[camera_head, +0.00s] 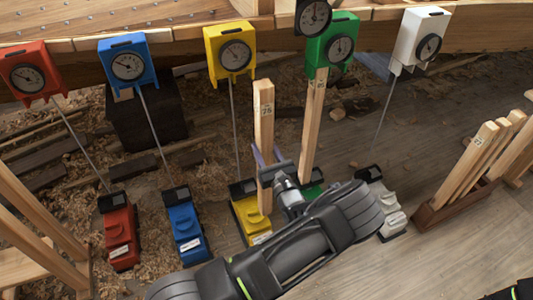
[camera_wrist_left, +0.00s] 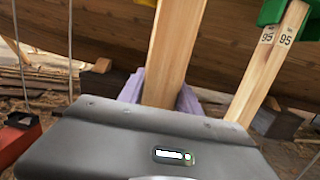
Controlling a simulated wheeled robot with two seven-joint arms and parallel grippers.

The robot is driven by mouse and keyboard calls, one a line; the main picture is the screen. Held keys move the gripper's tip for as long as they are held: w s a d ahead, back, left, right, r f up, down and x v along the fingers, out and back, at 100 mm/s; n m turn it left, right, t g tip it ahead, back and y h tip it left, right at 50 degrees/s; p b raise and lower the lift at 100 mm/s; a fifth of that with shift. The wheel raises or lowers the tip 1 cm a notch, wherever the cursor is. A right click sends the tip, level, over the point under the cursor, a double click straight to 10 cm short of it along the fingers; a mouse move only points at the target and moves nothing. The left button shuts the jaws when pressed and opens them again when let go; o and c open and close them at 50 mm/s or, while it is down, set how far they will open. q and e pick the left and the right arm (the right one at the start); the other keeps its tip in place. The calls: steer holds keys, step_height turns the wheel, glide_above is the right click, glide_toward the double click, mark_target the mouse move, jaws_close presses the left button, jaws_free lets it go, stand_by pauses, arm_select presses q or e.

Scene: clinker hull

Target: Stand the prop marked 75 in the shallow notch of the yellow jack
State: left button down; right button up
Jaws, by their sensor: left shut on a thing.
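The prop marked 75 (camera_head: 264,110) is a pale wooden post, held nearly upright. My left gripper (camera_head: 266,165) is shut on it around its middle; in the left wrist view the prop (camera_wrist_left: 174,50) rises between the purple finger pads. The yellow jack (camera_head: 252,222) stands on the floor below a yellow dial box (camera_head: 230,52). The prop's lower end overlaps the jack in the head view; I cannot tell whether it rests in a notch, as the notches are hidden. The prop's top is beside the yellow box, to its right, apart from the thin rod. My right gripper is not in view.
Red (camera_head: 118,232), blue (camera_head: 184,228) and white (camera_head: 388,208) jacks stand alongside. A prop marked 95 (camera_wrist_left: 262,65) stands under the green box (camera_head: 334,42), close right of the held prop. A rack (camera_head: 450,210) of props is at right. The planked hull (camera_head: 180,40) runs above.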

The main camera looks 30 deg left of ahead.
arm_select(q)
steer(key=w+a+f+b, duration=0.3)
steer(key=w+a+b, duration=0.2)
steer(key=a+b, duration=0.2)
steer(key=w+a+f+b, duration=0.3)
steer(key=w+a+b, duration=0.2)
steer(key=a+b, duration=0.3)
steer(key=shift+w+a+f, duration=0.15)
steer(key=shift+w+a, duration=0.05)
steer(key=shift+w, duration=0.15)
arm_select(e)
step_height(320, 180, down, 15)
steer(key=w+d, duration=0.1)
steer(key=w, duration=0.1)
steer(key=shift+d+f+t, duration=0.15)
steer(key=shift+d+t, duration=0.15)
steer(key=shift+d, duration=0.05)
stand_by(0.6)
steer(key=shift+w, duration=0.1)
arm_select(q)
steer(key=shift+f, duration=0.4)
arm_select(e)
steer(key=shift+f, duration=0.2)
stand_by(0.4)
arm_select(q)
steer(key=shift+a, duration=0.1)
stand_by(0.6)
